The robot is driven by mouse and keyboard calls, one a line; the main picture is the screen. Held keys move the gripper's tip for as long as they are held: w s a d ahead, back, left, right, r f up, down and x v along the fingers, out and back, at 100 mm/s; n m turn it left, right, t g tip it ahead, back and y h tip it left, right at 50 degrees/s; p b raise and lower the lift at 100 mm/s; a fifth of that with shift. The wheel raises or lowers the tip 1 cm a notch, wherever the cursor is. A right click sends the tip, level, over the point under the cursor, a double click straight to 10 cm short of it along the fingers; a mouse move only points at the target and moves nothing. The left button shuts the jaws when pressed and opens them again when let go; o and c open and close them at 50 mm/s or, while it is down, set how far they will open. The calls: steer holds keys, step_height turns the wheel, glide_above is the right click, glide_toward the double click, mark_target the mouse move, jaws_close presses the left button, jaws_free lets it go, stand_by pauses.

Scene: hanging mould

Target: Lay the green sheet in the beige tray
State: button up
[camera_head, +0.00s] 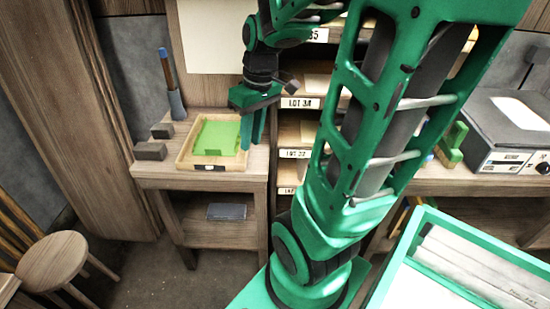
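The green sheet (217,137) lies in the beige tray (203,162), a shallow wooden-looking tray on a small wooden table. The sheet looks flat and inside the tray's rim. My gripper (252,138) points down at the tray's right side, its green fingers close to the right rim and just right of the sheet. Whether the fingers touch the sheet or the rim, or how far apart they are, cannot be made out. The fingers hide part of the tray's right wall.
Grey blocks (150,151) and a dark holder with a blue-handled tool (171,88) stand left of the tray. Labelled shelves (296,153) rise to the right. A stool (53,262) stands at lower left. My arm covers much of the middle.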

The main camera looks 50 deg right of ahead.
steer(key=s+a+m+g, duration=0.1)
steer(key=s+a+m, duration=0.1)
steer(key=s+m, duration=0.4)
steer(key=s, duration=0.5)
steer(key=shift+s+f+h, duration=0.25)
steer(key=shift+s+h, duration=0.05)
steer(key=shift+s, duration=0.1)
steer(key=shift+g, duration=0.3)
